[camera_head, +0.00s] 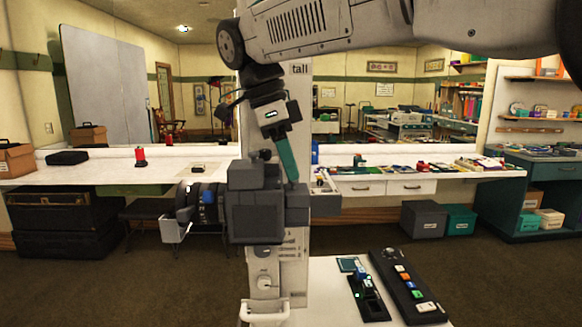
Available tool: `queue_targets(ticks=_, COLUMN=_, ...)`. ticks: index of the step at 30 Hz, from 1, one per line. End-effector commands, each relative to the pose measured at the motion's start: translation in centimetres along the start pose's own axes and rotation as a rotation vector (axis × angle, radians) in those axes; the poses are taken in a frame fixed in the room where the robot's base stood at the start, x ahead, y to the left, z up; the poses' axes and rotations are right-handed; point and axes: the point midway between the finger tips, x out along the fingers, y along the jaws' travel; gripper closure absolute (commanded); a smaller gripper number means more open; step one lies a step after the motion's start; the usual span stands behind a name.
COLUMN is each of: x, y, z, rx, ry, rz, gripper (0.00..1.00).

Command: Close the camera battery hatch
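A dark grey camera (254,205) with a boxy body stands upright near the middle of the view. Its black lens barrel (197,203) points left. I cannot make out the battery hatch or whether it is open. My gripper (291,178) comes down from above, with a slim teal finger slanting to the upper right edge of the camera. Only one finger shows clearly, so its opening is unclear. The fingertip looks close to the body; I cannot tell whether it touches. Nothing is visibly held.
A white table (323,270) at front right carries a black control panel (408,285) and a small black device with green lights (367,292). A long white counter (115,163) with a red spool (140,157) runs behind. Brown floor is clear at lower left.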

Motion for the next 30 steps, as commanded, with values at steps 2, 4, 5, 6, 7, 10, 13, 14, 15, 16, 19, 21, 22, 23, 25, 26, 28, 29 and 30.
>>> queue_targets(ticks=2, x=-1.5, y=0.0, z=0.1, rx=-0.001, ry=-0.002, rz=-0.003, gripper=0.61)
queue_targets(ticks=4, x=-2.8, y=-0.1, z=0.1, rx=0.0, ry=-0.002, rz=-0.003, gripper=0.61)
queue_targets(ticks=5, x=-3.2, y=-0.1, z=0.1, rx=0.0, ry=-0.001, rz=-0.001, gripper=0.61)
queue_targets(ticks=6, x=-3.9, y=-0.1, z=0.1, rx=0.0, ry=-0.001, rz=-0.002, gripper=0.61)
queue_targets(ticks=7, x=-4.3, y=-0.1, z=0.1, rx=0.0, ry=0.0, rz=0.0, gripper=0.61)
queue_targets(ticks=10, x=-5.5, y=-0.1, z=0.0, rx=0.001, ry=0.0, rz=0.0, gripper=0.61)
queue_targets(ticks=13, x=-6.2, y=0.0, z=0.0, rx=0.0, ry=0.0, rz=0.0, gripper=0.61)
queue_targets(ticks=14, x=-6.3, y=0.0, z=0.0, rx=0.0, ry=0.0, rz=0.0, gripper=0.61)
queue_targets(ticks=15, x=-6.3, y=0.0, z=0.0, rx=0.0, ry=0.001, rz=0.001, gripper=0.61)
queue_targets(ticks=16, x=-6.3, y=0.0, z=0.0, rx=0.0, ry=0.001, rz=0.002, gripper=0.61)
queue_targets(ticks=19, x=-6.3, y=0.0, z=0.0, rx=0.0, ry=0.001, rz=0.002, gripper=0.61)
queue_targets(ticks=21, x=-6.3, y=0.0, z=0.0, rx=0.0, ry=0.001, rz=0.001, gripper=0.61)
queue_targets(ticks=22, x=-6.3, y=0.0, z=0.0, rx=0.0, ry=0.001, rz=0.001, gripper=0.61)
queue_targets(ticks=23, x=-6.3, y=0.0, z=-0.1, rx=-0.002, ry=0.0, rz=0.001, gripper=0.61)
queue_targets(ticks=25, x=-6.1, y=0.2, z=-0.7, rx=-0.024, ry=-0.006, rz=0.001, gripper=0.61)
queue_targets(ticks=26, x=-5.8, y=0.4, z=-1.2, rx=-0.043, ry=-0.009, rz=0.002, gripper=0.61)
queue_targets(ticks=28, x=-4.9, y=1.0, z=-2.9, rx=-0.115, ry=-0.025, rz=0.002, gripper=0.61)
queue_targets(ticks=29, x=-4.4, y=1.4, z=-3.9, rx=-0.16, ry=-0.035, rz=0.001, gripper=0.61)
queue_targets(ticks=30, x=-3.4, y=2.1, z=-5.3, rx=-0.227, ry=-0.051, rz=0.0, gripper=0.61)
